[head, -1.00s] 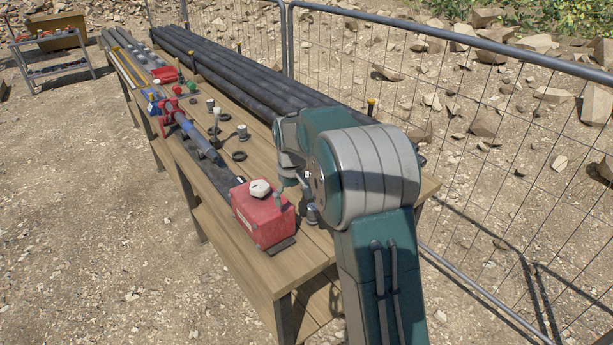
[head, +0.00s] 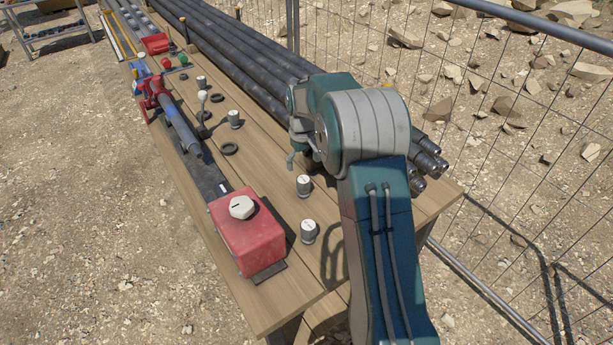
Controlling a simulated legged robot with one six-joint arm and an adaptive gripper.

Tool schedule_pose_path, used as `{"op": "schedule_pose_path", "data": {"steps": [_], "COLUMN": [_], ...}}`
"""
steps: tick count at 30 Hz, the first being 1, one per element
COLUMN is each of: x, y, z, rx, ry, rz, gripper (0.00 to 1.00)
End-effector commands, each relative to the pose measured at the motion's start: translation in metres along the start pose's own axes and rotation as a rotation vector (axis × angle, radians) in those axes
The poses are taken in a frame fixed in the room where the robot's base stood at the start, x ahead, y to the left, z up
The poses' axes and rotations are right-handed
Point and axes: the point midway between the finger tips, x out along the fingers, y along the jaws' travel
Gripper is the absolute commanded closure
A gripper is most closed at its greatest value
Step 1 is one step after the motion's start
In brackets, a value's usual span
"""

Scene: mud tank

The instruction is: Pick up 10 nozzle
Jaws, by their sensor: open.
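Several small grey cylinders with white tops, which look like the nozzles, stand upright on the wooden table. Two stand near the front, a nearer one (head: 309,232) and one just behind it (head: 304,187). Two more stand farther back, one in the middle (head: 234,119) and one beyond it (head: 201,83). Any numbers on them are too small to read, so I cannot tell which is 10. My gripper (head: 291,160) is above the table, behind the two front nozzles and apart from them. It is open, partly hidden by my arm, and nothing shows in it.
A red box with a white cap (head: 245,235) sits left of the front nozzles. Black rings (head: 229,149) lie on the table (head: 270,310). Long dark pipes (head: 250,60) lie along its right side, partly behind my arm. A wire fence (head: 500,130) runs behind.

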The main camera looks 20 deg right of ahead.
Motion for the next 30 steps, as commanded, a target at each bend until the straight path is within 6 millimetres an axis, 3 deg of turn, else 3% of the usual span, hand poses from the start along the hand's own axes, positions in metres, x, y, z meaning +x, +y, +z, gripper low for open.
{"op": "schedule_pose_path", "data": {"steps": [8,15,23,30], "x": [0.006,0.044,0.068,0.103], "y": [-0.001,0.0,-0.001,-0.004], "z": [0.0,0.0,0.002,0.003], "rx": [-0.001,-0.001,-0.001,-0.001], "ry": [-0.003,-0.004,-0.005,-0.003], "rz": [0.0,-0.001,-0.002,-0.001], "gripper": [0.03,0.03,0.03,0.03]}}
